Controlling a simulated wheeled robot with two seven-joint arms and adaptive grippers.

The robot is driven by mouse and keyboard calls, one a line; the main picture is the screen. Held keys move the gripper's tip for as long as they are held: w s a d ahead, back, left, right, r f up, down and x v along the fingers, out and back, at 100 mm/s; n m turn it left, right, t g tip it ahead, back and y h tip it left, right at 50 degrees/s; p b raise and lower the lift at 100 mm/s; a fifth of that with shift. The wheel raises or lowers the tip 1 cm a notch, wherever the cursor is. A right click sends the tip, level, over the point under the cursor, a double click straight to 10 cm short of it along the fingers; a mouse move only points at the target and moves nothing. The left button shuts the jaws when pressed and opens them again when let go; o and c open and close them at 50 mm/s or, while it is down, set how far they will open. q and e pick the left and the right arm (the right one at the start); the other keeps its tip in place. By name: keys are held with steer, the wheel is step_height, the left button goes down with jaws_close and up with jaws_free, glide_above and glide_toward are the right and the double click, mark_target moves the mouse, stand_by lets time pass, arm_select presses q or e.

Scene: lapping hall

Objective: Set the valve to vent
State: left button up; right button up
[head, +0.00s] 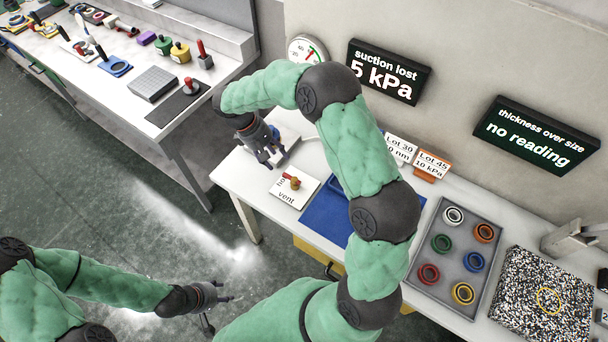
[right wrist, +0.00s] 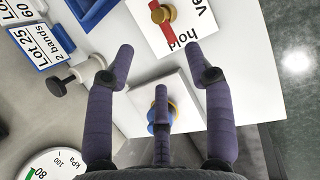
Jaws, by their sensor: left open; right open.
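The valve is a white plate (head: 286,197) with a brass knob (head: 295,183) and a red lever (head: 288,177), lying on the white table. "Vent" is printed on its near side and a partly covered "ho…" on its far left side. The red lever points to the "ho…" side; in the right wrist view the lever (right wrist: 167,37) also points at that word. My right gripper (head: 266,160) is open and empty, above and beyond the valve, over a white block (right wrist: 176,100). It does not touch the valve. My left gripper (head: 222,310) is open and empty, low over the floor.
A blue mat (head: 322,217) lies right of the valve. A grey tray (head: 458,263) with several coloured rings stands further right. A gauge (head: 307,51) stands behind. Another bench (head: 185,140) is at left.

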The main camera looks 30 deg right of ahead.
mark_target(289, 176)
steer(key=b+x, duration=0.1)
steer(key=x, duration=0.9)
steer(key=shift+f+b, duration=0.4)
